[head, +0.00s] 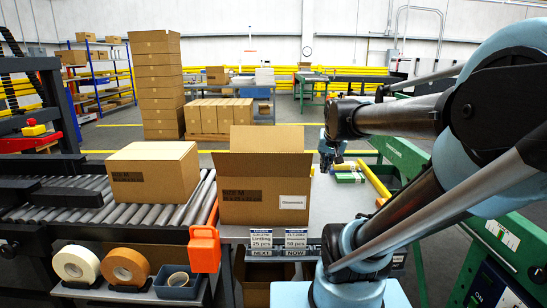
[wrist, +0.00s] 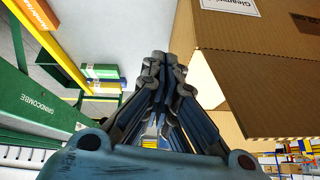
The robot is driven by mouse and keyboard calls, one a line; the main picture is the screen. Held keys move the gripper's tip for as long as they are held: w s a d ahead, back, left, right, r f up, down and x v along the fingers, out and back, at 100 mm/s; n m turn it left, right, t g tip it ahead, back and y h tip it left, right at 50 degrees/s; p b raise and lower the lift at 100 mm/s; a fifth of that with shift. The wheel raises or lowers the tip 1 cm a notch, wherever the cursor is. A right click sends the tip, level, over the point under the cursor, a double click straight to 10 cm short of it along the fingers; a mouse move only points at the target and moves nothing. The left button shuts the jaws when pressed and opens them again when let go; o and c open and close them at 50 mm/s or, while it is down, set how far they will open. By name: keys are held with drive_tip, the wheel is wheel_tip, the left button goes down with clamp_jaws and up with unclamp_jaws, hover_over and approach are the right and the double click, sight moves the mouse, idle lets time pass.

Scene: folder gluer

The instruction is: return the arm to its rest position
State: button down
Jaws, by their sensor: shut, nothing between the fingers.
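My gripper (head: 328,160) hangs from my arm just right of the open carton, over the light work surface (head: 345,208). In the wrist view my gripper (wrist: 165,62) has its fingers drawn together, with nothing held between them. The open carton (head: 262,192) stands upright with its back flap raised and a white label on its front. In the wrist view the carton (wrist: 262,70) fills the right side, close beside the fingers. I cannot tell whether they touch it. My arm bends from its base at the lower right up to a high elbow at the right.
Small green and white packs (head: 349,177) lie on the surface beside a yellow bar (head: 374,179). A closed carton (head: 152,172) sits on the roller conveyor (head: 75,212) at left. An orange box-shaped part (head: 204,249) and tape rolls (head: 125,267) are in front. Green machine frames stand at right.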

drive_tip(key=s+f+n+g, duration=0.2)
drive_tip(key=s+f+g, duration=0.1)
drive_tip(key=s+f, duration=0.9)
drive_tip(key=s+d, duration=0.1)
drive_tip(key=s, duration=0.3)
drive_tip(key=shift+f+g, duration=0.15)
drive_tip(key=shift+g, duration=0.25)
